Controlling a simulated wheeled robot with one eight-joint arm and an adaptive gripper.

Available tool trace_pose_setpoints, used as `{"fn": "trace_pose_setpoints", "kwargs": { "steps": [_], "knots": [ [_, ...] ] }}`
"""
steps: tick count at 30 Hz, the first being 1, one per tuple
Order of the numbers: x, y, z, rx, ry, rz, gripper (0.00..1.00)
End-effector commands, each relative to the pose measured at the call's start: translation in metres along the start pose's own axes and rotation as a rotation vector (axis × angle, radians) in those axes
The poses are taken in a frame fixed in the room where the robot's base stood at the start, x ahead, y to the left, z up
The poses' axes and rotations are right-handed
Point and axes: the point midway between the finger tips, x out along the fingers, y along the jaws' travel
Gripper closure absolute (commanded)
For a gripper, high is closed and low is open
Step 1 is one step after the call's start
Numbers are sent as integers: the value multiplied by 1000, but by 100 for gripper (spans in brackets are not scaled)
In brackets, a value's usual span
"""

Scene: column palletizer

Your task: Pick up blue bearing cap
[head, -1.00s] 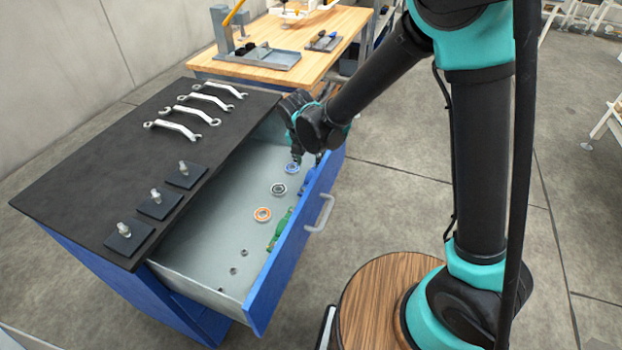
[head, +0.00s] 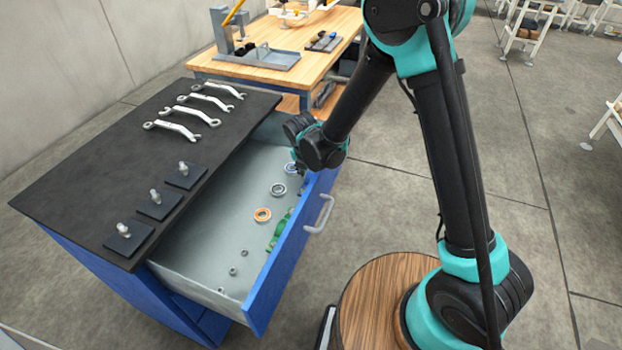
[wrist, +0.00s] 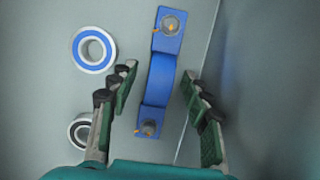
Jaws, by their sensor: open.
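The blue bearing cap (wrist: 160,80) lies in the open drawer (head: 225,225), near its front wall. In the wrist view it runs lengthwise up the picture, with a bolt hole at each end. My gripper (wrist: 163,80) is open, one finger on each side of the cap, with gaps on both sides. I cannot tell its height above the cap. In the head view my wrist hides the cap and my fingers.
A blue-ringed bearing (wrist: 94,49) and a dark-ringed bearing (wrist: 80,131) lie left of the cap. An orange bearing (head: 262,215), green parts (head: 280,229) and small rings (head: 233,271) lie nearer in the drawer. Wrenches (head: 190,113) lie on the cabinet top.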

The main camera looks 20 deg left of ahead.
Motion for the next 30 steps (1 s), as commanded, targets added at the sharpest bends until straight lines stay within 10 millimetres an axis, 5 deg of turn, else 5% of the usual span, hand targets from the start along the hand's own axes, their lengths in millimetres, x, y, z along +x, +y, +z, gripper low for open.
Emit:
{"fn": "trace_pose_setpoints", "kwargs": {
  "steps": [2,14,30],
  "knots": [
    [0,0,0,0,0,0,52],
    [0,0,0,0,0,0,100],
    [-3,0,1,0,0,0,100]
  ]
}}
